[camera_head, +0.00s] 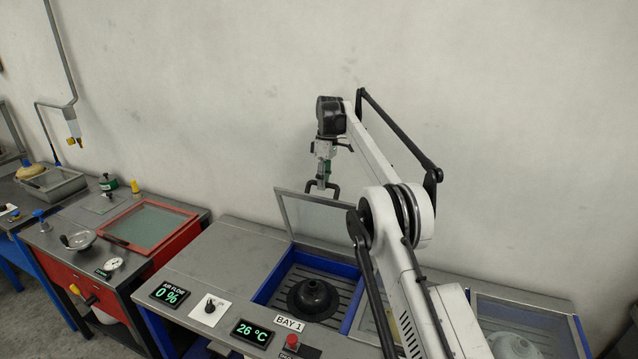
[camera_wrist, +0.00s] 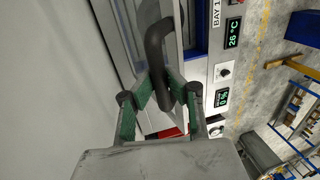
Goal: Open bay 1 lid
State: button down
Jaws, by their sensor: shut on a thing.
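The bay 1 lid (camera_head: 312,216) is a grey-framed clear panel. It stands raised, near upright, at the back edge of the bay close to the wall. Its dark handle (camera_head: 337,192) is at the lid's top edge, and in the wrist view the handle (camera_wrist: 155,42) runs up from between the fingers. My gripper (camera_head: 324,178), with green fingers in the wrist view (camera_wrist: 162,88), is shut on the handle. Bay 1 (camera_head: 266,291) is a blue-edged recess, open above, with a black dome-shaped part (camera_head: 312,297) on its slatted floor.
The "BAY 1" label (camera_head: 289,323), a temperature display (camera_head: 251,333), a knob (camera_head: 210,306) and an air flow display (camera_head: 170,293) line the front. A red-framed station (camera_head: 145,227) stands left. My arm hides part of the bays to the right. The wall is close behind.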

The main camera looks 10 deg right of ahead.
dwell(0.3)
jog(key=c, duration=1.7)
grip_release()
jog(key=shift+a, duration=0.1)
